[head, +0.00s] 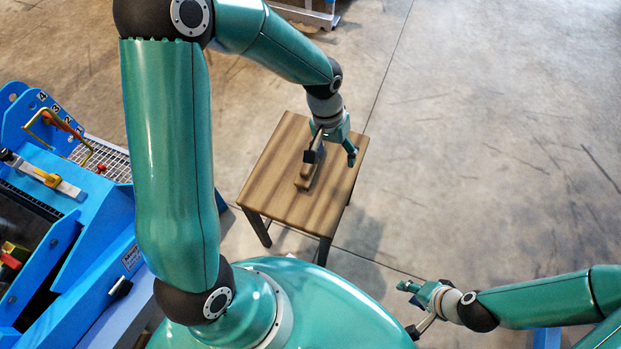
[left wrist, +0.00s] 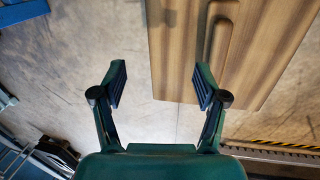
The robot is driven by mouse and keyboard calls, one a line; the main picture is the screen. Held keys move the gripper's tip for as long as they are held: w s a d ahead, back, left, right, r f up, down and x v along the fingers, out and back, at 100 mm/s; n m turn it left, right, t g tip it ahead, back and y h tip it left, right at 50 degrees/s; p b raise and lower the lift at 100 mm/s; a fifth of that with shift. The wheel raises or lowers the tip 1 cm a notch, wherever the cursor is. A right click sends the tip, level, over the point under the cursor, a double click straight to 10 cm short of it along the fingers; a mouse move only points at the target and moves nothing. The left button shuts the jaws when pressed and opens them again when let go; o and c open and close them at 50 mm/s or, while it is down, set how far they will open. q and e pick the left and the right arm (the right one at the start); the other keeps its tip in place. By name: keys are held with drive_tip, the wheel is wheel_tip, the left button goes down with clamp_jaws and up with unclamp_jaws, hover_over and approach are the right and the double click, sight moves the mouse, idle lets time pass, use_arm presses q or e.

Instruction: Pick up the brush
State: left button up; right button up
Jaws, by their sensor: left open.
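The brush (head: 304,178) lies on a small wooden stool (head: 277,185), partly hidden by my left gripper in the head view. In the left wrist view the brush's long wooden body (left wrist: 224,35) lies beyond my right-hand finger, off to the right of the gap. My left gripper (head: 334,153) is over the stool, with its fingers spread and nothing between them. It also shows in the left wrist view (left wrist: 160,88), its fingers apart and clear of the brush. My right gripper (head: 409,308) is at the lower right, its fingers apart and empty, away from the stool.
A blue machine (head: 95,255) with numbered slots, a metal grating (head: 105,160) and levers stands at the left. The concrete floor (head: 490,150) to the right of the stool is clear. A pale metal frame (head: 308,12) stands at the top edge.

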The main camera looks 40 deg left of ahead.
use_arm(q)
drive_tip(key=a+r+n+y+b, duration=0.1)
drive_tip(key=a+r+y+b, duration=0.1)
drive_tip(key=a+r+b, duration=0.35)
drive_tip(key=f+b, duration=0.1)
drive_tip(key=f, duration=0.3)
drive_tip(key=a+f+b, duration=0.1)
drive_tip(key=f, duration=0.3)
drive_tip(key=f+b, duration=0.1)
drive_tip(key=f, duration=0.3)
drive_tip(key=shift+w+a+f, duration=0.2)
drive_tip(key=shift+a+f, duration=0.05)
drive_tip(key=shift+a, duration=0.05)
wheel_tip(320, 180, down, 5)
drive_tip(key=shift+a+f+b, duration=0.1)
drive_tip(key=shift+b, duration=1.15)
clamp_jaws()
use_arm(e)
wheel_tip(320, 180, down, 14)
drive_tip(key=shift+r, duration=0.2)
use_arm(q)
drive_tip(key=shift+r, duration=0.2)
wheel_tip(320, 180, up, 20)
drive_tip(key=p, duration=0.6)
use_arm(e)
wheel_tip(320, 180, up, 6)
